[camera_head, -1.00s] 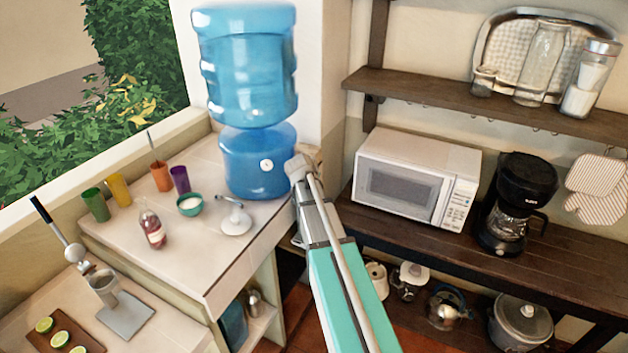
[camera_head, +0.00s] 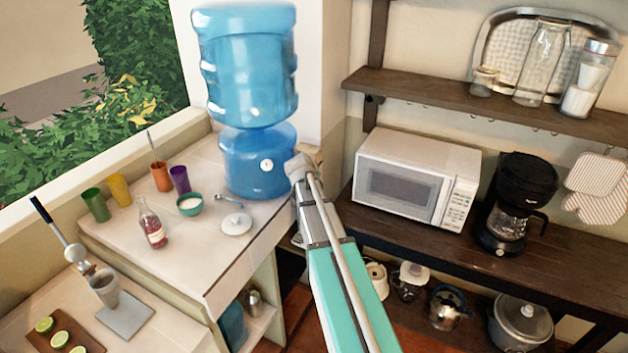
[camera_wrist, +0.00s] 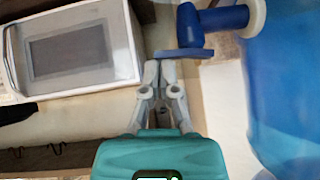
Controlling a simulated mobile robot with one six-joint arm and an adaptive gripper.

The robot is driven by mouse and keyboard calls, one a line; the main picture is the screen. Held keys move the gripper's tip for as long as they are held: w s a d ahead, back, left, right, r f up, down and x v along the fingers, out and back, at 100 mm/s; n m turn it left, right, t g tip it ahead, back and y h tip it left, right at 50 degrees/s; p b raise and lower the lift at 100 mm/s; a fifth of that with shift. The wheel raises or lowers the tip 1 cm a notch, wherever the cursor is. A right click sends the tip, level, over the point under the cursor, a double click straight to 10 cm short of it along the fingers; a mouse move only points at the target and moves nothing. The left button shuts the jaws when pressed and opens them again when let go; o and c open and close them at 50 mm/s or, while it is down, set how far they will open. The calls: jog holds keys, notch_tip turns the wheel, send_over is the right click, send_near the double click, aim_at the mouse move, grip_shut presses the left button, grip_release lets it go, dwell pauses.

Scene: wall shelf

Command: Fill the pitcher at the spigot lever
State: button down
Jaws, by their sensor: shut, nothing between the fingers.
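The blue water dispenser (camera_head: 256,165), with a big bottle (camera_head: 245,60) on top, stands at the counter's right back corner. In the wrist view its blue body (camera_wrist: 290,80) fills the right side, and its blue spigot (camera_wrist: 215,22) sticks out to the left. The flat blue lever (camera_wrist: 184,54) lies just beyond my gripper (camera_wrist: 160,66), whose fingertips are together and empty; I cannot tell whether they touch it. I cannot make out a pitcher for certain; a blue container (camera_head: 233,326) stands under the counter.
A microwave (camera_head: 412,182) and coffee maker (camera_head: 515,200) stand on the dark shelf to the right. Cups, a teal bowl (camera_head: 190,204), a small bottle (camera_head: 152,226) and a white lid (camera_head: 236,224) are on the counter. The counter's front middle is clear.

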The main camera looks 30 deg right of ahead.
jog(key=shift+r, duration=0.15)
dwell(0.4)
jog(key=shift+r+p, duration=0.65)
jog(key=shift+p, duration=0.2)
jog(key=shift+r, duration=0.1)
jog(key=s+a+r+p, duration=0.2)
jog(key=a+r+p, duration=0.5)
jog(key=r+p, duration=0.3)
jog(key=shift+r+p, duration=0.3)
jog(key=shift+p, duration=0.1)
dwell(0.4)
jog(key=shift+s+a, duration=0.1)
dwell(1.0)
